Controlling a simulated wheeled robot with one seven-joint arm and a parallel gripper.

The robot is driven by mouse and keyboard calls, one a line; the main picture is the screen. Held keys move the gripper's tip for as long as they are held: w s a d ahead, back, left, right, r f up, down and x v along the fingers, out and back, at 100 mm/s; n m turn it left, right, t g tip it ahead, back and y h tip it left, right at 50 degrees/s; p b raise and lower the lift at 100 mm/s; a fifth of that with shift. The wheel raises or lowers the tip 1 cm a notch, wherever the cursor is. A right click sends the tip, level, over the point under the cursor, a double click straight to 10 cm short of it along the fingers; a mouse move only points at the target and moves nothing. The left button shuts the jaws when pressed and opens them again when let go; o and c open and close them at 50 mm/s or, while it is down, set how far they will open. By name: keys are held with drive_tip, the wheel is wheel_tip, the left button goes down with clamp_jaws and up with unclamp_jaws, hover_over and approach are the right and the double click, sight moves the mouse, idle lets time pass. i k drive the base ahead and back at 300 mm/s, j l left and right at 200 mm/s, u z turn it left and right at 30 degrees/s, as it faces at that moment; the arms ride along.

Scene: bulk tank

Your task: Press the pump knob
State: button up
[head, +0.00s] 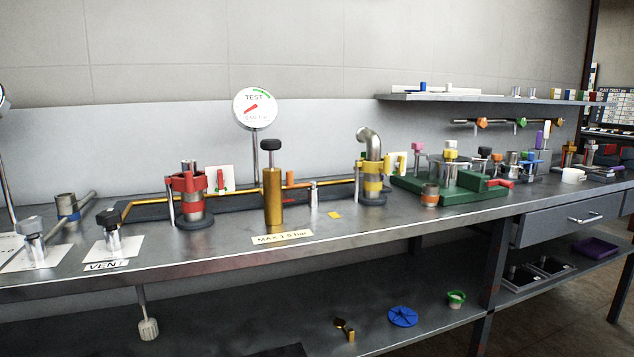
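The likely pump is an upright gold cylinder (273,197) standing near the front edge of the bench, left of centre. A black pump knob (270,145) sits on a short rod above the cylinder's top, with a gap between knob and cylinder. A label reading "MAX 1.5 bar" (282,238) lies in front of its foot. A round white gauge marked TEST (255,108) stands on a post behind the pump. My gripper is not in the head view, so its state is not shown.
A red-collared fitting (190,196) stands left of the pump, and a yellow-banded elbow pipe (371,170) stands to its right. A black-topped valve by the VENT label (109,222) is further left. A green base with coloured knobs (455,195) is further right. A shelf (480,98) overhangs the right side.

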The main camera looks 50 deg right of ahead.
sight(268, 145)
drive_tip(key=z, duration=1.45)
